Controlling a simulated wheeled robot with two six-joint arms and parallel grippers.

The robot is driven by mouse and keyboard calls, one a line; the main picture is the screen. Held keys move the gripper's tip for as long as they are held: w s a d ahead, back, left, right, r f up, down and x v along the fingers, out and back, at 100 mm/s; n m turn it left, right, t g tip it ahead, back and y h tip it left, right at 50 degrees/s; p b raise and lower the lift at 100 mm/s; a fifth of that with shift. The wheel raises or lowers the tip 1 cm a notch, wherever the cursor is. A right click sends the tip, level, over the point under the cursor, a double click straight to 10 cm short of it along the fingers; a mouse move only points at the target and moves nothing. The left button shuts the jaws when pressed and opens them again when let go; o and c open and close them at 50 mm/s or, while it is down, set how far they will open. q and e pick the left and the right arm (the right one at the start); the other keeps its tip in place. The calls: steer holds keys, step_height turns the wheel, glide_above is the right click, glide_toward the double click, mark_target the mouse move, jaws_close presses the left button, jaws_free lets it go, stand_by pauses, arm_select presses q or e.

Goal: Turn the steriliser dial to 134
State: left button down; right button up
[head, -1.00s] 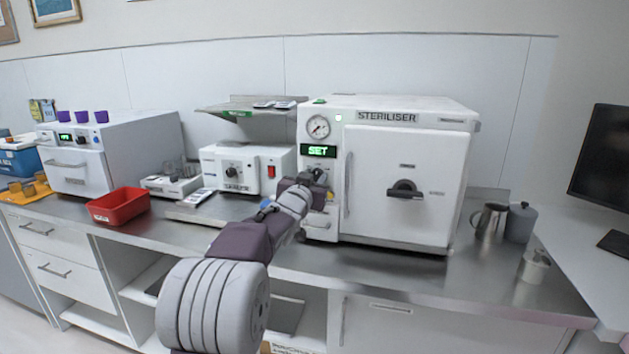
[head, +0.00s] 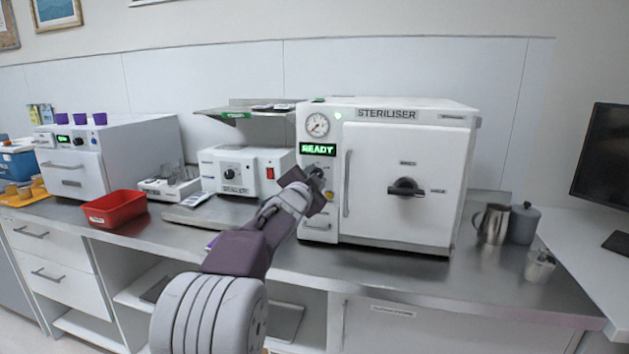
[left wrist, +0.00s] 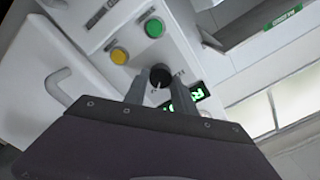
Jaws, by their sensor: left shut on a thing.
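The white steriliser (head: 405,165) stands on the counter with its door shut. Its green display (head: 318,149) reads READY. The black dial (left wrist: 160,75) shows in the left wrist view between my fingertips, with a pale pointer mark; the numbers around it are too small to read. My left gripper (head: 318,176) is at the steriliser's control panel, shut on the dial; its two grey fingers (left wrist: 155,90) reach it in the left wrist view. In the head view the gripper hides most of the dial. My right gripper is not in view.
A green button (left wrist: 154,27) and a yellow button (left wrist: 119,56) sit close to the dial. The door handle (head: 405,187) juts out at the right. A sealer (head: 240,170) and a red tray (head: 115,209) stand to the left, metal jugs (head: 492,224) to the right.

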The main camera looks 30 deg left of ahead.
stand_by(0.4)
arm_select(q)
steer(key=c, duration=1.1)
jaws_free()
steer(key=shift+o, duration=0.2)
steer(key=v, duration=0.9)
